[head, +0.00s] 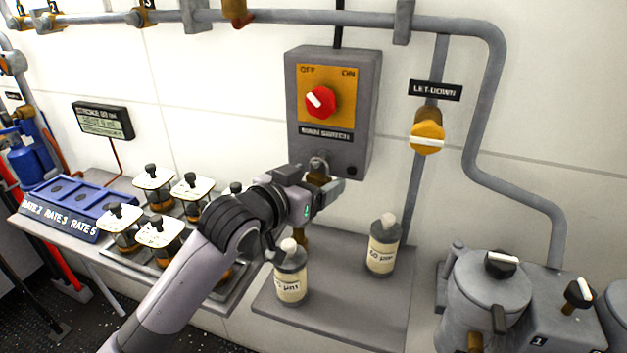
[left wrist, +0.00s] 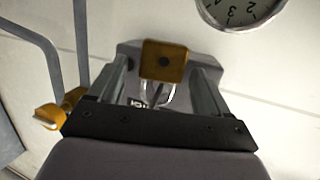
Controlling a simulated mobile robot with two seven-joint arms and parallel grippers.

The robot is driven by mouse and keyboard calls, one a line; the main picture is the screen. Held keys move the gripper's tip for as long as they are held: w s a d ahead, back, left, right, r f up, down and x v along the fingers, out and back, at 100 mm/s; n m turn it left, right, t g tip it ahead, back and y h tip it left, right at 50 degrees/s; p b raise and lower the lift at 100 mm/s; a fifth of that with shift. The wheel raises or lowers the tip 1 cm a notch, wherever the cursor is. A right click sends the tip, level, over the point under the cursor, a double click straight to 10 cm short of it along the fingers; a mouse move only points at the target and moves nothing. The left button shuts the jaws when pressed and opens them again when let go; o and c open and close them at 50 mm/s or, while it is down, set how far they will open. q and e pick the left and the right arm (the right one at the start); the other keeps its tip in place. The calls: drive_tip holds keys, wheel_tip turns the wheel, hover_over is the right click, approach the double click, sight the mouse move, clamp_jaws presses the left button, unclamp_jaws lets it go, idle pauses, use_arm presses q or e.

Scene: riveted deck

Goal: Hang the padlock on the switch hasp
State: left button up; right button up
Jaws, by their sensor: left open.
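The brass padlock (head: 318,181) is at the lower edge of the grey main switch box (head: 364,120), shackle up. In the left wrist view the padlock's square body (left wrist: 163,60) and its silver shackle (left wrist: 158,96) show between my fingers, with a gap on each side. My left gripper (head: 320,190) is open around the padlock and does not grip it. The shackle is up at the switch hasp (head: 318,164) and the padlock appears to hang there. My fingers partly hide this spot. The red switch knob (head: 320,102) is above. My right gripper is not in view.
Two labelled bottles (head: 290,273) (head: 382,248) stand on the grey shelf (head: 340,312) below. Right of the box is a yellow let-down valve (head: 427,137) on a pipe. Several white-topped jars (head: 160,233) stand to the left. A grey vessel (head: 487,300) is at lower right.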

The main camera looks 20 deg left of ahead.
use_arm(q)
drive_tip(key=shift+s, duration=0.15)
drive_tip(key=v, duration=0.7)
drive_tip(key=shift+b, duration=0.35)
